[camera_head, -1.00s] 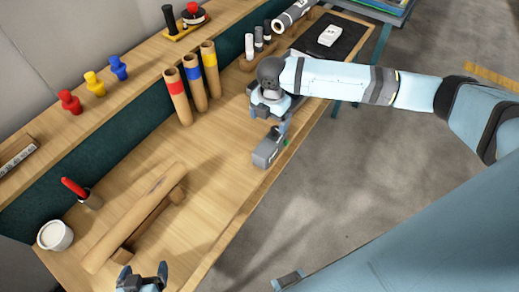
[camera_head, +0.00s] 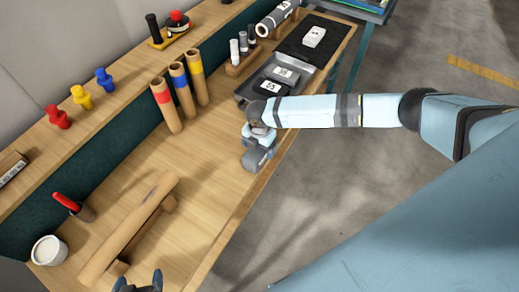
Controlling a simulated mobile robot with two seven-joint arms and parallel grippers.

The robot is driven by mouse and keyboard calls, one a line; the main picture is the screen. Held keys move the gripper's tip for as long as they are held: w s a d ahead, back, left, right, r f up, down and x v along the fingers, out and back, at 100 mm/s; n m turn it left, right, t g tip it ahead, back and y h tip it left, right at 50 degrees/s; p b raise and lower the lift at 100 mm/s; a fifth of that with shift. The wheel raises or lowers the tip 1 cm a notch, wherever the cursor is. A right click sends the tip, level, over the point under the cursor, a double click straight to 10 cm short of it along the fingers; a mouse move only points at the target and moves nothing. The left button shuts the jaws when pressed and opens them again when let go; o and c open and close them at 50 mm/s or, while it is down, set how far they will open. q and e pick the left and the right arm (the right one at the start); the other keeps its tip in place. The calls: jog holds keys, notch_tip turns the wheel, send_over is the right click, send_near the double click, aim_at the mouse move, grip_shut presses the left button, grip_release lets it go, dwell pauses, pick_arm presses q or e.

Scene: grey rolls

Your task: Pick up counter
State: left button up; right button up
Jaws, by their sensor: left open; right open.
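I cannot tell for sure which thing is the counter. Two dark boxes with white number labels, a nearer one (camera_head: 269,88) and a farther one (camera_head: 286,73), lie in a dark grey tray (camera_head: 308,74) on the bench. A white block with a dark mark (camera_head: 314,37) lies on a black mat (camera_head: 333,38) behind the tray. My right gripper (camera_head: 259,160) is open, low over the bench's right edge and in front of the tray. Its fingertips are hard to make out. My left gripper (camera_head: 139,284) is open at the bottom edge, mostly cut off and apart from these things.
Three banded tubes (camera_head: 181,92) stand against the back shelf. A white cup (camera_head: 48,250) and a red-handled tool (camera_head: 67,202) stand at left. Coloured knobs (camera_head: 81,97) line the shelf. Mid-bench is clear.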

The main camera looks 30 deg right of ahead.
jog(key=shift+f, duration=0.35)
jog(key=c, duration=1.2)
jog(key=shift+r, duration=0.1)
